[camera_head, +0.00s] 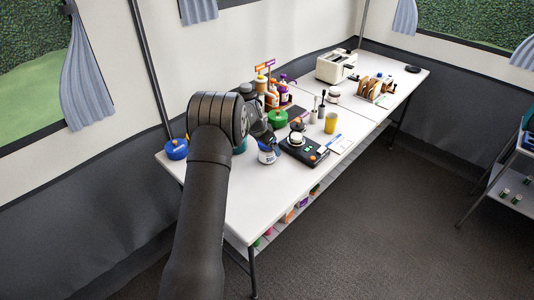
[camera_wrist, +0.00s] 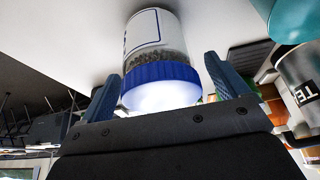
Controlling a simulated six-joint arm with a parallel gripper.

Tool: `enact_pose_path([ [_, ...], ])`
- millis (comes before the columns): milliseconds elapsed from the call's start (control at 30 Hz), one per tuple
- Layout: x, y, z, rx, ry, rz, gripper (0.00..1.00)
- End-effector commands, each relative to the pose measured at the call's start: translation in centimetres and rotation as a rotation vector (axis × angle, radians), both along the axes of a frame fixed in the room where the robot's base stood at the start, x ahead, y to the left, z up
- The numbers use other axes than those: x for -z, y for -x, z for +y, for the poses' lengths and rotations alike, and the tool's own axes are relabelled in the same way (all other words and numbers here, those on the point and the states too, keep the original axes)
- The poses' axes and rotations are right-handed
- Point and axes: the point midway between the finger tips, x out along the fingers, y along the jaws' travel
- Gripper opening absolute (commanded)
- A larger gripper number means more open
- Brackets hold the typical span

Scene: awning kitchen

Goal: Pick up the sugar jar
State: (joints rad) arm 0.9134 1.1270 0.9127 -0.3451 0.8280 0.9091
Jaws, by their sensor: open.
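A jar (camera_wrist: 152,45) with a white label, dark grainy contents and a blue lid stands between my fingers in the wrist view. Its label cannot be read, so I cannot tell for sure that it is the sugar jar. In the head view what looks like the same jar (camera_head: 267,156) stands on the table just below my gripper (camera_head: 262,136). In the wrist view my gripper (camera_wrist: 164,68) is open, one finger on each side of the jar. Gaps show beside the jar, and I see no firm contact.
A metal canister (camera_wrist: 301,85) lettered "TE" and a teal item (camera_wrist: 290,18) are close on the right in the wrist view. A black scale (camera_head: 303,152), a green pot (camera_head: 278,118) and a yellow cup (camera_head: 330,122) stand nearby. The table's front left (camera_head: 240,215) is clear.

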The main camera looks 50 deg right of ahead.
Motion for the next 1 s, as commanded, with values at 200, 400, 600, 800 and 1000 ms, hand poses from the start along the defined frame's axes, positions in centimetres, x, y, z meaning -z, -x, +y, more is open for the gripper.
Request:
enact_pose_path([
  [200, -0.1, 0.0, 0.0, 0.0, 0.0, 0.0, 0.68],
  [400, -0.1, -0.1, 0.0, 0.0, 0.001, -0.001, 0.34],
  [600, -0.2, -0.1, 0.0, 0.0, 0.001, -0.001, 0.34],
  [800, -1.3, -0.1, 0.0, 0.0, 0.003, -0.003, 0.34],
  [1000, -4.5, -0.1, -0.1, 0.001, 0.004, -0.005, 0.34],
])
